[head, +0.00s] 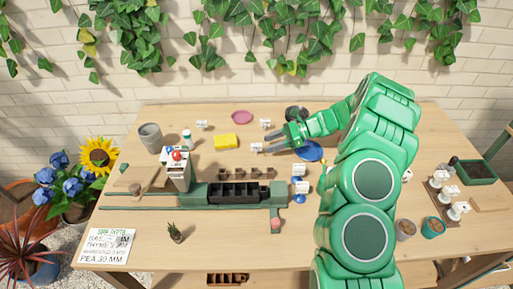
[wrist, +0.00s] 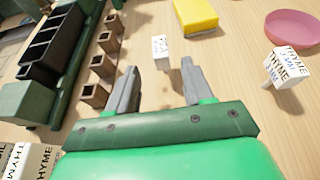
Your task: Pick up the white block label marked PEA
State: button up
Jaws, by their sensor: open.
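A small white block label (wrist: 160,50) stands on the table just beyond and between my fingertips in the wrist view. Its marking is too small to read for sure. It also shows in the head view (head: 257,147), at the tip of my gripper (head: 269,146). In the wrist view my gripper (wrist: 159,66) is open, with nothing held between its two grey fingers. A white block marked THYME (wrist: 288,66) stands to the right, and another marked THYME (wrist: 35,160) is at the lower left, partly cut off.
A yellow sponge (wrist: 195,14) and a pink dish (wrist: 292,28) lie beyond the blocks. Small brown pots (wrist: 94,96) stand in a row on the left beside a black cell tray (wrist: 50,45). A blue plate (head: 310,151) lies under my wrist. The wood around the near block is clear.

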aim_at(255, 147)
jog(key=shift+x, duration=3.55)
jog(key=shift+w, duration=0.15)
grip_shut()
jog(key=shift+r, duration=0.15)
